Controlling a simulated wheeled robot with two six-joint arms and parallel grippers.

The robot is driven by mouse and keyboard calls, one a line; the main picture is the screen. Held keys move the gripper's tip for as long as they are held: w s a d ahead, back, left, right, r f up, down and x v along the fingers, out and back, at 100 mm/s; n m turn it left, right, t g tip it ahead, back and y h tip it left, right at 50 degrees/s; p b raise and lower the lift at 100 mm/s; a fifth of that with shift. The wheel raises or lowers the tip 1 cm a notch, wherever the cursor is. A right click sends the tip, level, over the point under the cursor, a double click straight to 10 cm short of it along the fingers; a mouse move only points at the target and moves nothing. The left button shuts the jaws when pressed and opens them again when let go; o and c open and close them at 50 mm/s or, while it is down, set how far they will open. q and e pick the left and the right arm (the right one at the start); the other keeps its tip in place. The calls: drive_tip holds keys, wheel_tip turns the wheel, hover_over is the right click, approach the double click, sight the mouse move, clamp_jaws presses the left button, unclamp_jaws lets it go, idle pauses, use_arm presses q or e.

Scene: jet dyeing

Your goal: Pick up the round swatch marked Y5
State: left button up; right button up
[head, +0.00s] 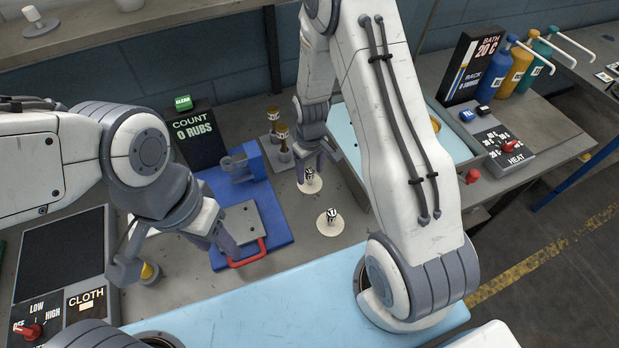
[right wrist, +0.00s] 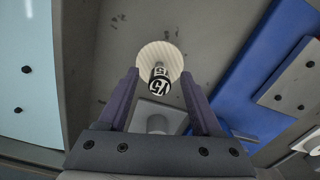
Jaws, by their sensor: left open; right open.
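A pale round swatch (head: 309,187) with a black-and-white marked knob lies on the grey bench beneath my right gripper (head: 316,164). In the right wrist view, the same swatch (right wrist: 158,52) shows a knob (right wrist: 160,85) whose label looks like Y5, partly cut off. My right gripper is open, with its fingers to either side of the knob in that view; contact cannot be told. A second round swatch (head: 330,222) with a similar knob lies nearer, its mark too small to read. My left gripper (head: 180,255) is open over the left side of the bench.
A blue base (head: 282,228) with a grey plate and red handle lies left of the swatches. Brass-topped pegs (head: 283,140) stand just behind. A pale blue tray (head: 345,125) is partly hidden by my right arm. A heat panel (head: 503,150) and bottles stand right.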

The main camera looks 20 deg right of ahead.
clamp_jaws()
idle(0.3)
